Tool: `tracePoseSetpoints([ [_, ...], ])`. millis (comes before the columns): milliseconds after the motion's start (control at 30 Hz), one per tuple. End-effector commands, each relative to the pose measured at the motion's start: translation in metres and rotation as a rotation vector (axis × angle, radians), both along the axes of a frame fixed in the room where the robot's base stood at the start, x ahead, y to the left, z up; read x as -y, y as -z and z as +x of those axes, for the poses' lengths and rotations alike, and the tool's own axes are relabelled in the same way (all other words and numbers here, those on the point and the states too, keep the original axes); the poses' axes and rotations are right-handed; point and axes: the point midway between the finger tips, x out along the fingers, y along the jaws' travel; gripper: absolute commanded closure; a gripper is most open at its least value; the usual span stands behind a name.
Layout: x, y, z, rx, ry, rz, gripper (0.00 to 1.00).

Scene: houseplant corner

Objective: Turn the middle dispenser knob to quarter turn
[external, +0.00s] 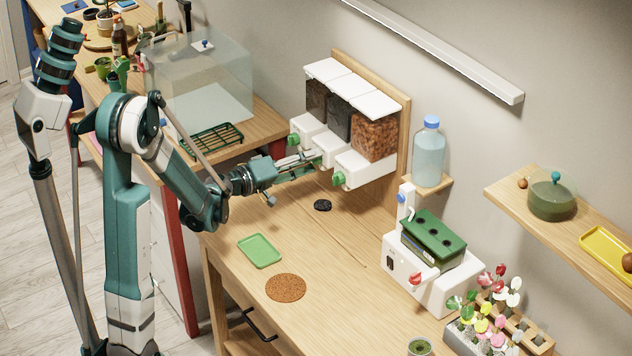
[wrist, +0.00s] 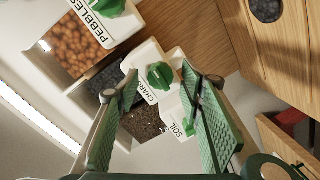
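The three-bin dispenser (external: 352,121) stands against the wall with white bin fronts and green knobs. In the wrist view, the middle knob (wrist: 160,77) sits on the bin whose label begins "CHARC". My gripper (wrist: 160,71) is open, one green finger on each side of this knob; I cannot tell whether either finger touches it. In the external view, my gripper (external: 314,160) reaches the middle bin and mostly hides its knob. The pebbles knob (external: 339,178) and the soil knob (external: 294,139) show on either side. The soil knob is partly behind a finger in the wrist view.
A small dark pile (external: 322,205) lies on the table below the dispenser. A green tray (external: 260,251) and a round brown mat (external: 286,288) lie nearer the front. A water bottle (external: 429,154) stands right of the dispenser. A glass tank (external: 197,85) stands to its left.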

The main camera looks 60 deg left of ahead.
Motion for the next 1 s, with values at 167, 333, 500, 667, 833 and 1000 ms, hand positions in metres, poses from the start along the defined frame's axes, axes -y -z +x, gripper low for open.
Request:
tracePoseSetpoints([
  [167, 0.0, 0.0, 0.0, 0.0, 0.0, 0.0, 0.62],
  [333, 0.0, 0.0, -0.002, 0.0, 0.0, 0.0, 0.62],
  [500, 0.0, -0.001, -0.01, 0.0, -0.001, 0.0, 0.62],
  [667, 0.0, -0.002, -0.028, 0.0, -0.001, 0.0, 0.62],
  [833, -0.001, -0.005, -0.053, 0.0, -0.001, -0.001, 0.62],
  [1000, -0.001, -0.007, -0.08, 0.0, -0.002, -0.001, 0.62],
])
